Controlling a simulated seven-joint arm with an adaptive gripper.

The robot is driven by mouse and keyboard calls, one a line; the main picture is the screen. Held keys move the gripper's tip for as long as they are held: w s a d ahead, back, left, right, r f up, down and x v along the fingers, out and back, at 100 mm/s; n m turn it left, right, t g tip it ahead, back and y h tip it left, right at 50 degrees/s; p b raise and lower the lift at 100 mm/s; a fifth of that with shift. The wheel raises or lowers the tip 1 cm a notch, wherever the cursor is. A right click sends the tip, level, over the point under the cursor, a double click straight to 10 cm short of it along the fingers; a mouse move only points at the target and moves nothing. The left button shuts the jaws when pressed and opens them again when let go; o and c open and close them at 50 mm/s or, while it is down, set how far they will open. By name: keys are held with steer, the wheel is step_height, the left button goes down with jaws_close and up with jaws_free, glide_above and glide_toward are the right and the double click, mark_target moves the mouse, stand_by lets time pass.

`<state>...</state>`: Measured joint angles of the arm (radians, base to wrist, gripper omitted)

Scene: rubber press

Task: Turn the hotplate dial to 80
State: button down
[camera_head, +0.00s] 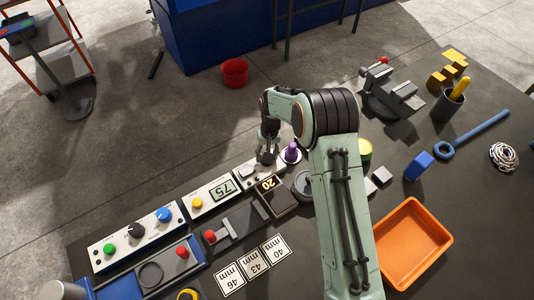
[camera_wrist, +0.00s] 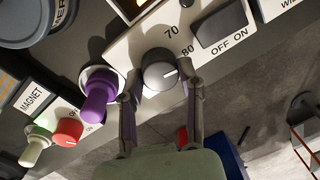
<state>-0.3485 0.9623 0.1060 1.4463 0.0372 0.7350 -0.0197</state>
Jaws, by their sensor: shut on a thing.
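The hotplate dial (camera_wrist: 158,76) is a round grey knob with a white pointer line. The line points to the right in the wrist view, a little below the printed 80 (camera_wrist: 187,51); a 70 (camera_wrist: 172,31) is printed above that. My gripper (camera_wrist: 160,90) has one finger on each side of the dial and is shut on it. In the head view my gripper (camera_head: 267,152) is over the white panel and hides the dial. A dark display with orange digits, reading 20 (camera_head: 267,184), is close by; only its edge shows in the wrist view.
A purple knob (camera_wrist: 98,98) stands close beside my finger. An OFF/ON switch (camera_wrist: 222,27) is on the other side. In the head view an orange tray (camera_head: 440,240) lies to the right.

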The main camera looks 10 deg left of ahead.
steer(key=shift+m, duration=0.5)
steer(key=c, duration=0.7)
jaws_free()
steer(key=r, duration=1.2)
steer(key=shift+w+d, duration=0.1)
steer(key=shift+d, duration=0.25)
steer(key=shift+d, duration=0.1)
